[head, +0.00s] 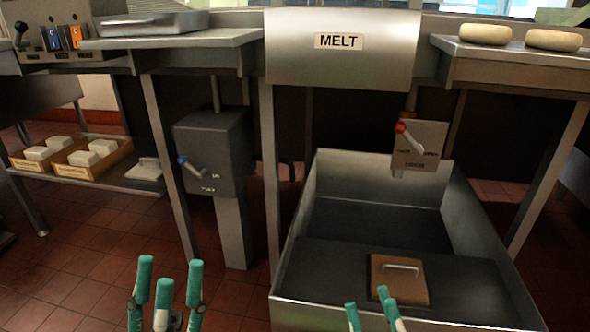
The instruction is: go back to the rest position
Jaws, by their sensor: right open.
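My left gripper (169,275) is at the bottom left of the head view, its green-tipped fingers pointing up. The fingers stand apart with nothing between them. My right gripper (370,303) is at the bottom centre-right, cut off by the lower edge. Its green fingertips are apart and no held thing shows. They appear in front of the near part of the metal trough; the distance to it cannot be told.
A metal trough (455,215) holds a brown plate with a handle (398,280). A hood marked MELT (345,48) hangs above. A grey box with a blue lever (212,150) and a red-knobbed lever panel (418,147) flank it. A low shelf (110,181) bears boxed white blocks.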

